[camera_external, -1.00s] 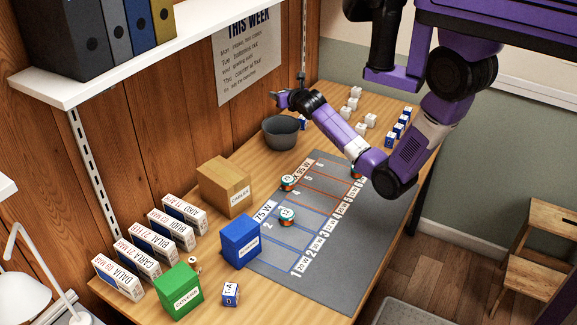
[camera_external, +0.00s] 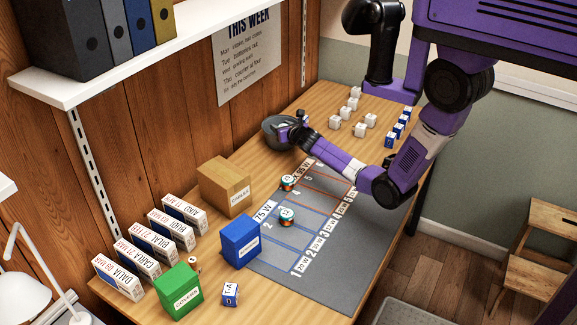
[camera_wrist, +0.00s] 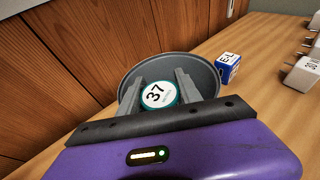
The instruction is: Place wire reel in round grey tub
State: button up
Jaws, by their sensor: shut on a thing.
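The wire reel (camera_wrist: 159,95), with a white top marked 37 and a teal rim, sits between the two grey fingers of my gripper (camera_wrist: 162,92) in the wrist view. My gripper is shut on it. The round grey tub (camera_wrist: 205,71) lies directly behind and around the reel in that view, so the reel is over or inside its mouth; its exact height cannot be told. In the external view my gripper (camera_external: 287,133) is at the tub (camera_external: 268,127) and covers part of it. The held reel is hidden there.
Two similar reels, one farther (camera_external: 287,182) and one nearer (camera_external: 286,217), stand on the grey mat (camera_external: 345,270). A small blue-and-white box (camera_wrist: 229,67) stands close to the tub's right side. Several white blocks (camera_external: 360,130) lie farther right. A cardboard box (camera_external: 225,187) stands nearer the camera.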

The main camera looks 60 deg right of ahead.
jog(key=shift+f, duration=0.3)
jog(key=shift+f+b, duration=0.3)
jog(key=o, duration=1)
jog(key=shift+s, duration=0.1)
jog(key=shift+o, duration=0.3)
jog(key=shift+f, duration=0.15)
jog(key=r+p+v, duration=0.1)
jog(key=v, duration=1.1)
jog(key=shift+r+p, duration=0.3)
jog(key=shift+p, duration=0.05)
